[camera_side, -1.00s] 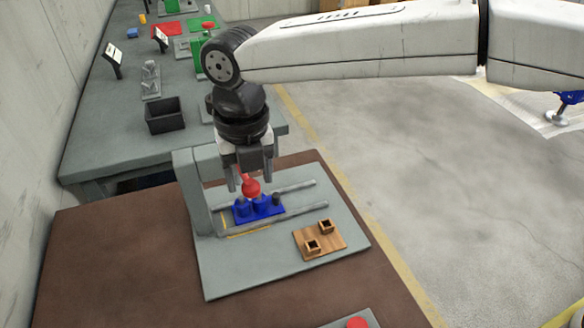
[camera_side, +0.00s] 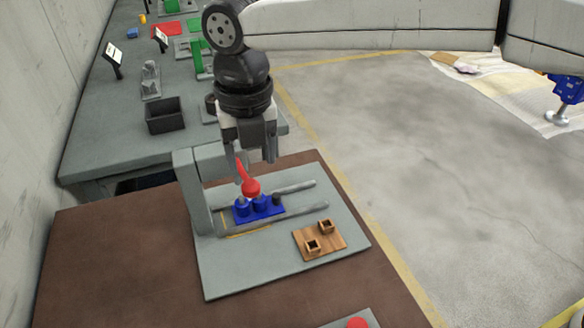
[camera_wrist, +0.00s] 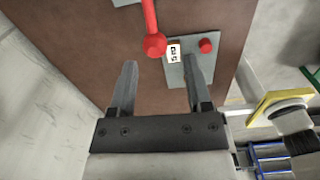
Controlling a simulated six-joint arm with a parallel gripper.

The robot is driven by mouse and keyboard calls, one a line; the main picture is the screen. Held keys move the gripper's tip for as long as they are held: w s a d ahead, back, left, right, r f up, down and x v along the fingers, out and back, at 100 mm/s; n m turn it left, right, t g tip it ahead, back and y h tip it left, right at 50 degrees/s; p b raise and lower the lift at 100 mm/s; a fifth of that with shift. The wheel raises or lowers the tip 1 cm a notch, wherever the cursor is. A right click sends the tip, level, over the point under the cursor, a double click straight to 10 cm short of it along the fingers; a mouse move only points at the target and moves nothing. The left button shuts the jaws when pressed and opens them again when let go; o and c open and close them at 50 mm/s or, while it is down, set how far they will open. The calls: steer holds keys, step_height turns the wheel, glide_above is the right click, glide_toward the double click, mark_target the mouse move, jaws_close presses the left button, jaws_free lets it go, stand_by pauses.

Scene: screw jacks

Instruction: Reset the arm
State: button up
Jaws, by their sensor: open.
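My gripper (camera_side: 254,165) is open and empty, pointing down just above the red handle (camera_side: 251,187). The handle has a round ball end and a tapered rod leaning up to the left, and sits over the blue block (camera_side: 258,209) on the grey plate (camera_side: 225,275). One finger overlaps the rod's tip in the side view, so I cannot tell whether they touch. In the wrist view my gripper's fingers (camera_wrist: 158,62) are spread wide, and a red rod with a ball end (camera_wrist: 155,45) shows beyond them.
A grey upright post (camera_side: 192,195) stands close left of the block. A wooden board (camera_side: 320,240) with two small square sockets lies at the right of the plate. A red button (camera_wrist: 206,46) is on a separate grey plate. A black bin (camera_side: 165,115) stands on the back table.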

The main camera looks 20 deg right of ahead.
steer(key=w+d+f+m+t, duration=0.1)
steer(key=d+f+m, duration=0.3)
steer(key=d+m, duration=0.6)
steer(key=w+d+f+m, duration=0.1)
steer(key=d+f+m, duration=0.2)
steer(key=d+m, duration=0.75)
steer(key=s+d+f+m, duration=0.3)
steer(key=s+d+m, duration=0.4)
steer(key=d, duration=0.2)
steer(key=s+d+f+m+t, duration=0.1)
steer(key=s+d+f+m, duration=0.3)
steer(key=s+d+m, duration=0.3)
steer(key=d+m, duration=0.1)
steer(key=d, duration=0.1)
steer(key=shift+d+f+t, duration=0.15)
steer(key=shift+d+t, duration=0.15)
steer(key=shift+d, duration=0.1)
